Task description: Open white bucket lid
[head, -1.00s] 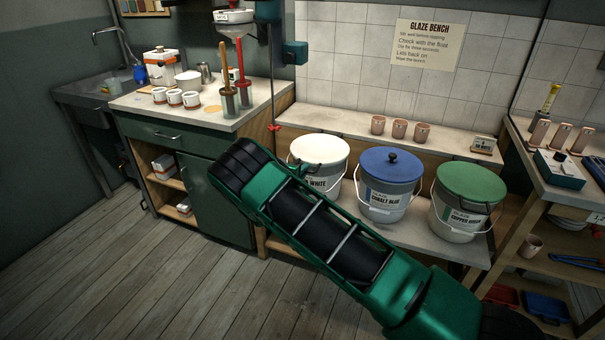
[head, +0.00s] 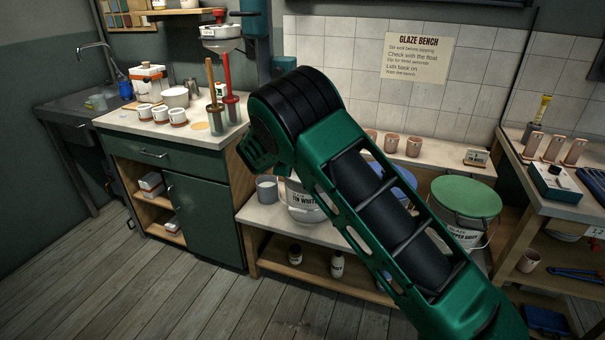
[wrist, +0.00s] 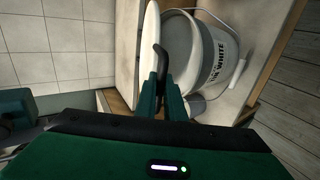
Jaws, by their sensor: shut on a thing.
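The white glaze bucket (head: 302,203) stands on the low bench, its top hidden behind my arm in the head view. In the wrist view the bucket (wrist: 218,52) lies sideways across the picture, its label facing right. Its white lid (wrist: 148,40) shows nearly edge-on beside the bucket's top; I cannot tell how far they are apart. My gripper (wrist: 161,88) is shut on a dark curved piece (wrist: 160,58) in front of the lid. How this piece joins the lid is not clear.
The blue-lidded bucket (head: 404,184) is mostly behind my arm. The green-lidded bucket (head: 466,196) stands at the right. A grey cup (head: 266,189) is left of the white bucket. Pink cups (head: 413,147) line the ledge behind; small bottles (head: 337,264) stand below.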

